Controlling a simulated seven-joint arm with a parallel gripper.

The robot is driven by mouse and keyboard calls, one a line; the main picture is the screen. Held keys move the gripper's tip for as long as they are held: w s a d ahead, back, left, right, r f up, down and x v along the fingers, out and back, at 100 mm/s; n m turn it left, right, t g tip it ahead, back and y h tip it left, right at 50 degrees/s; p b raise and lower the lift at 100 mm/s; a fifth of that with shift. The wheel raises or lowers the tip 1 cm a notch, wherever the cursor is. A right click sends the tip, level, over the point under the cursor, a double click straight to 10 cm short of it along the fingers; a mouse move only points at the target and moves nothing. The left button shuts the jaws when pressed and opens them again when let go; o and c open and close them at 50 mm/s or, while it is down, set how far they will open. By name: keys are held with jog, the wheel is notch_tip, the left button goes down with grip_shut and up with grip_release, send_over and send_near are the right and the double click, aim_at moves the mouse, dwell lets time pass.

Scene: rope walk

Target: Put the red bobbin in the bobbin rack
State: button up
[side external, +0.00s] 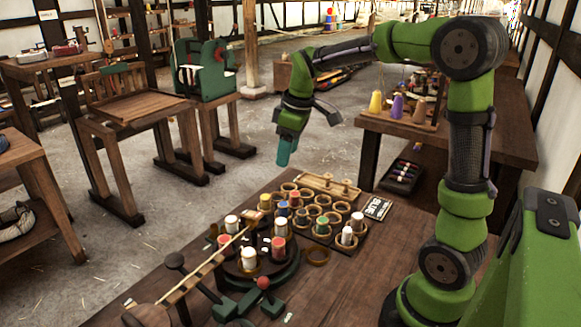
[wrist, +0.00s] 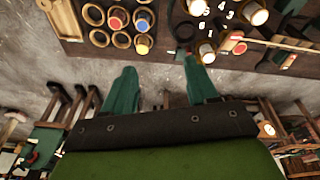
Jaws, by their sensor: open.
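Two red-wound bobbins stand near or on the dark round stand (side external: 287,276): a red bobbin (side external: 279,247) at its right and another red one (side external: 224,240) at its back left. The wrist view shows a red bobbin (wrist: 230,42) at the top right. The bobbin rack (side external: 325,208) is a wooden board with rings, several empty and several holding bobbins; it shows at the top left of the wrist view (wrist: 98,38).
White bobbins (side external: 248,257) share the round stand. A long wooden rod (side external: 205,267) crosses the bench (side external: 340,285) at left. A card reading BLUE (side external: 377,208) lies right of the rack. A side table (side external: 450,143) with coloured cones stands behind.

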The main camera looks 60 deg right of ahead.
jog(key=s+a+r+m+t+y, duration=0.1)
jog(key=s+a+m+t, duration=0.3)
jog(key=s+a, duration=0.9)
jog(key=s+r+m, duration=0.1)
jog(key=s+m, duration=0.1)
jog(key=m, duration=0.1)
jog(key=shift+a+t+y, duration=0.3)
jog(key=shift+t+y, duration=0.1)
